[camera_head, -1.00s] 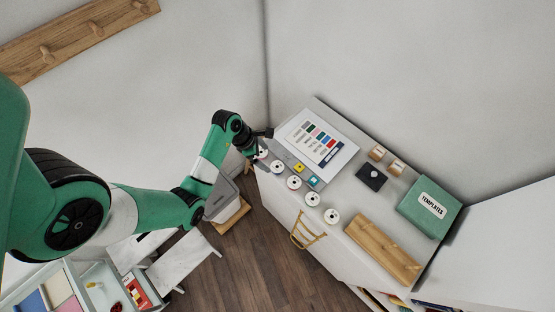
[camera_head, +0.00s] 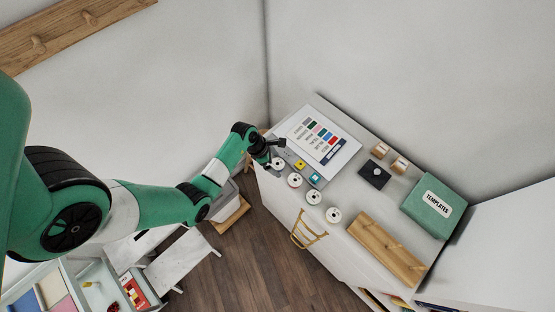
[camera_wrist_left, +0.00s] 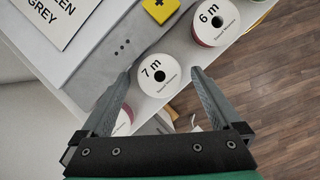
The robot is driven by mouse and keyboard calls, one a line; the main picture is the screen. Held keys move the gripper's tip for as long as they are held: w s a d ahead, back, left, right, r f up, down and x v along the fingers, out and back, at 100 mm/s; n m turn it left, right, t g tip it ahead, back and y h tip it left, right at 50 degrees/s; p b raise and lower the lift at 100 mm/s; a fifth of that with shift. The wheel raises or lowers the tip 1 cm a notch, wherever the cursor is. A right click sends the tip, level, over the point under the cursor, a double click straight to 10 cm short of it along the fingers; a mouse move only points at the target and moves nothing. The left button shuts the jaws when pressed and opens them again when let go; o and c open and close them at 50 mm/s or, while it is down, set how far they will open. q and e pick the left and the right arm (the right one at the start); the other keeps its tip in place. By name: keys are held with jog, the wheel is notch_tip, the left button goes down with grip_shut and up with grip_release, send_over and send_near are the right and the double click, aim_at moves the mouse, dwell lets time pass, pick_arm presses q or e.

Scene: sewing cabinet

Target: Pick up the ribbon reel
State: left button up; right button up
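Several white-topped ribbon reels stand in a row along the cabinet's front edge in the head view, one of them a ribbon reel (camera_head: 295,180). My left gripper (camera_head: 277,144) is over the far end of this row and hides part of it. In the left wrist view its two fingers are open and empty. A reel marked "7 m" (camera_wrist_left: 153,84) shows between and beyond the fingertips. A reel marked "6 m" (camera_wrist_left: 215,20) lies to the upper right. Another reel (camera_wrist_left: 123,122) is partly hidden behind the left finger. My right gripper is not in view.
A dark pad (camera_head: 374,175), green TEMPLATES box (camera_head: 433,204) and wooden peg stand (camera_head: 386,249) are farther right. A brown floor (camera_head: 262,265) lies below.

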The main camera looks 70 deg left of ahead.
pick_arm(q)
jog(key=c, duration=1.3)
